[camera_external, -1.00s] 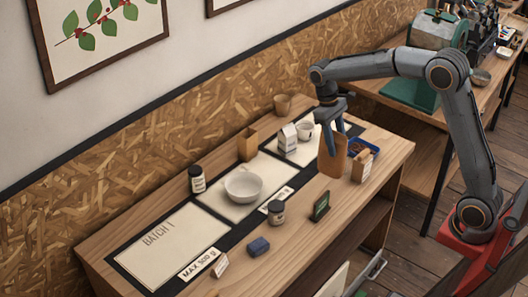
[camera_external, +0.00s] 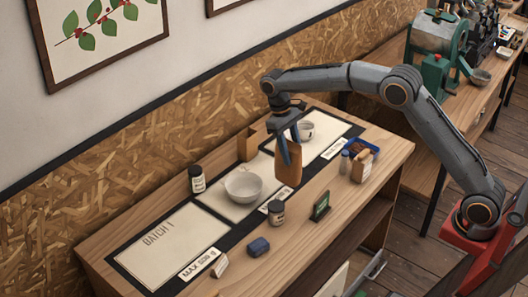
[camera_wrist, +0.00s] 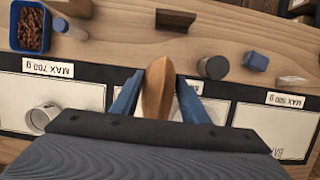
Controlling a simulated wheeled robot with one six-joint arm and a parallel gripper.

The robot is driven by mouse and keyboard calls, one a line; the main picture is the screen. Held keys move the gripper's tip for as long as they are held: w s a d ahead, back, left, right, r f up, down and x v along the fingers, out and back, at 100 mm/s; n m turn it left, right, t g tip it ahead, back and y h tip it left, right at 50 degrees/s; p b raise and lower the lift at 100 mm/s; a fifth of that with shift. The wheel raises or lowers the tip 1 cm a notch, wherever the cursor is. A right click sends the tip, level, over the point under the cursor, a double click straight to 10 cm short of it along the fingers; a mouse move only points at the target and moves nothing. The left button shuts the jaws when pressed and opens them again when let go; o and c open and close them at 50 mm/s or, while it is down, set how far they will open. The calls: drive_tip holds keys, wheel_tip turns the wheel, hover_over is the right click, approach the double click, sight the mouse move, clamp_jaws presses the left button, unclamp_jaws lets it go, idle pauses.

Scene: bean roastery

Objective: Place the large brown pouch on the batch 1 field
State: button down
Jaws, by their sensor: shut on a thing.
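The large brown pouch (camera_external: 288,164) is between the blue fingers of my gripper (camera_external: 287,146), which is shut on it and holds it upright above the table, near the middle field. In the wrist view the pouch (camera_wrist: 157,88) shows from above between the fingers of my gripper (camera_wrist: 157,98). The batch 1 field (camera_external: 172,246) is a cream panel with a dark border at the left end of the table. Its surface is bare, with a "MAX 500 g" label (camera_external: 198,264) at its front right edge.
A white bowl (camera_external: 243,186) stands on the middle field, with a black-lidded jar (camera_external: 196,179) behind it. Another jar (camera_external: 276,212), a blue block (camera_external: 258,246) and a small dark sign (camera_external: 320,206) stand along the front. A smaller pouch (camera_external: 361,167) and blue tray (camera_external: 372,149) are at right.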

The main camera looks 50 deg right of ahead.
drive_tip(key=shift+f+p, duration=0.7)
drive_tip(key=shift+f, duration=2.05)
drive_tip(key=c, duration=1)
unclamp_jaws()
drive_tip(key=shift+c, duration=0.2)
drive_tip(key=b+v, duration=0.3)
drive_tip(key=v, duration=0.8)
drive_tip(key=shift+w+b, duration=0.1)
drive_tip(key=shift+b, duration=0.3)
drive_tip(key=shift+r, duration=0.35)
drive_tip(key=shift+c, duration=0.2)
drive_tip(key=shift+w+r, duration=0.1)
drive_tip(key=shift+r, duration=0.2)
drive_tip(key=c, duration=0.8)
